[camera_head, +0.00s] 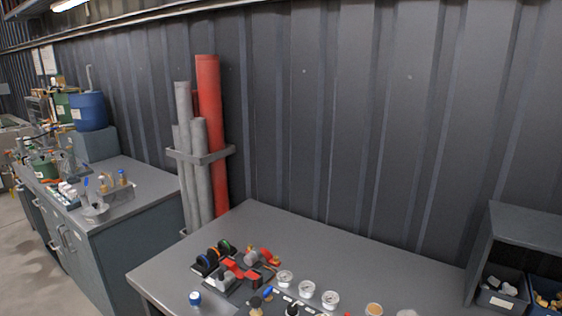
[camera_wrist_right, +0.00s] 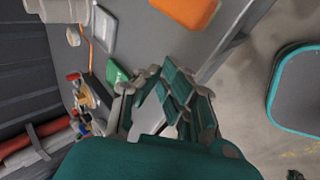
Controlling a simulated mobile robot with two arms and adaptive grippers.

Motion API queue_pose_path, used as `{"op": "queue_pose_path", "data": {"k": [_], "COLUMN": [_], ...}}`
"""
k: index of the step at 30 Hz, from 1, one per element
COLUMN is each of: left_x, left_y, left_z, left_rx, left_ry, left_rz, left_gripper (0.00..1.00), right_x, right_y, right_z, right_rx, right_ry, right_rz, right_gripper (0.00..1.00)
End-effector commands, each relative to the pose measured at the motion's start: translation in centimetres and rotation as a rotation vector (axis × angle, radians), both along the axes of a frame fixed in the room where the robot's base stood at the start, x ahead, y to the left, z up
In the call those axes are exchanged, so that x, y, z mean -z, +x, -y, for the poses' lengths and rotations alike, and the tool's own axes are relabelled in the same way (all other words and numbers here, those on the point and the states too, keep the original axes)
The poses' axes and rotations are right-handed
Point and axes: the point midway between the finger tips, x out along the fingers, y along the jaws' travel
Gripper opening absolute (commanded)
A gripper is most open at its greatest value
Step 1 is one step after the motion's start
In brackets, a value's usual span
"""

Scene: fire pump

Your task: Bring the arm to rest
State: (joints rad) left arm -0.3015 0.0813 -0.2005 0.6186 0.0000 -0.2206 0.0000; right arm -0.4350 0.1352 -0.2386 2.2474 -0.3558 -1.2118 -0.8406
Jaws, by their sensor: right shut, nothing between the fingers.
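My right gripper (camera_wrist_right: 165,105) shows in the right wrist view, with its grey and teal fingers together and nothing held between them. It is over or beside the edge of a grey workbench (camera_wrist_right: 222,22); the exact height is hard to tell. Neither gripper shows in the head view, and my left gripper is in no view. The workbench top (camera_head: 300,232) also shows in the head view, with no arm over the visible part.
The bench carries a red-and-black valve assembly (camera_head: 235,272), several white round fittings (camera_head: 307,289) and a blue-capped bottle (camera_head: 195,298). A shelf (camera_head: 525,228) with bins stands right. Near the gripper lie an orange item (camera_wrist_right: 188,10) and a green item (camera_wrist_right: 117,73).

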Motion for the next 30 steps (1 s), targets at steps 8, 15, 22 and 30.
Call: {"op": "queue_pose_path", "data": {"k": [8, 15, 22, 30], "left_x": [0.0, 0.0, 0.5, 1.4], "left_y": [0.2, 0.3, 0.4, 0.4], "left_z": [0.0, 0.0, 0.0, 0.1], "left_rx": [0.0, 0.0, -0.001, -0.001], "left_ry": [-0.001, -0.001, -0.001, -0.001], "left_rz": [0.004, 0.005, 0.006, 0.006], "left_gripper": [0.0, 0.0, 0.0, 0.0], "right_x": [-0.2, -0.9, 3.5, 12.2], "right_y": [-5.9, -9.7, -9.7, -9.0], "right_z": [-0.4, -1.2, -1.6, -1.8], "right_rx": [0.455, 0.754, 0.841, 0.845], "right_ry": [0.403, 0.608, 0.646, 0.629], "right_rz": [-0.12, -0.214, -0.258, -0.286], "right_gripper": [0.0, 0.0, 0.0, 0.0]}}
